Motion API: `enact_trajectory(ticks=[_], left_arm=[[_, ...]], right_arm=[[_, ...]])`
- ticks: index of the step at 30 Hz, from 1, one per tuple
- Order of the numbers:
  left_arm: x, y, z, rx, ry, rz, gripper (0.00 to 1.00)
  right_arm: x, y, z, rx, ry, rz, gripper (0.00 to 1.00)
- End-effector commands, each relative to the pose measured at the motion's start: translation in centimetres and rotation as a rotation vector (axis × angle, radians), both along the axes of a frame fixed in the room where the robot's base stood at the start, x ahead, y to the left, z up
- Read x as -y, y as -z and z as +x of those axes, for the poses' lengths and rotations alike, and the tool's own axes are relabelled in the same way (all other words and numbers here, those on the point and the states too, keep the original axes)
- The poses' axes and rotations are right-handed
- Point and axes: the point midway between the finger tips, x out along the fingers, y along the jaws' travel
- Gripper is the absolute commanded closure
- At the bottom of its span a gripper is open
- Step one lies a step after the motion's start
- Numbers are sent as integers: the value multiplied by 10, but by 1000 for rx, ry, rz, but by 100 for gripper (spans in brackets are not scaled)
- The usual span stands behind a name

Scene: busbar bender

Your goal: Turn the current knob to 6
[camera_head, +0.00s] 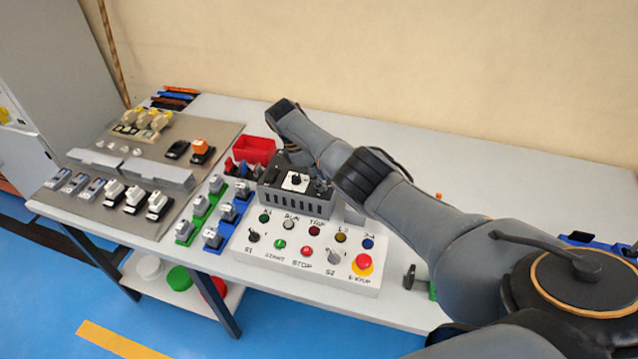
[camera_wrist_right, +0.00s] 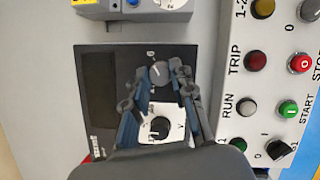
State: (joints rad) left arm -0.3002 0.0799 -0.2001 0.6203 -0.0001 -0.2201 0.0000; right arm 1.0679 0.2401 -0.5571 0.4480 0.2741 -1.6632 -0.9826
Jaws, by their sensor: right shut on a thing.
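A black supply box (camera_head: 290,198) with vents on its front stands behind the white button panel in the head view. In the right wrist view its face shows a dark display (camera_wrist_right: 98,98), a black knob (camera_wrist_right: 160,128) on a white dial plate, and a grey knob (camera_wrist_right: 159,75) above that. My right gripper (camera_wrist_right: 161,69) is shut on the grey knob, one fingertip on each side. I cannot read the knob's setting or a clear current label. In the head view my right arm hides part of the box. My left gripper is not in view.
The white button panel (camera_head: 300,266) with lamps, switches and a red stop button (camera_head: 362,264) lies in front of the box. A red bin (camera_head: 254,150) stands behind it. Small switches on green and blue strips lie left. The table at the back right is clear.

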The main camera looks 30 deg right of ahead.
Motion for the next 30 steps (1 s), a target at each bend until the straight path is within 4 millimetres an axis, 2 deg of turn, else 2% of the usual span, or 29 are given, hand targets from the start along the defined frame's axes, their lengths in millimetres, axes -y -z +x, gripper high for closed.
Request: enact_trajectory(ticks=[18,19,22,30], left_arm=[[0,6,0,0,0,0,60],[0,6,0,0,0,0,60],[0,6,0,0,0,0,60],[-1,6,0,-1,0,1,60]], right_arm=[[1,-1,0,0,45,-2,100],[1,-1,0,0,45,-2,74],[1,-1,0,0,45,-2,53],[0,-1,0,0,43,-1,53]])
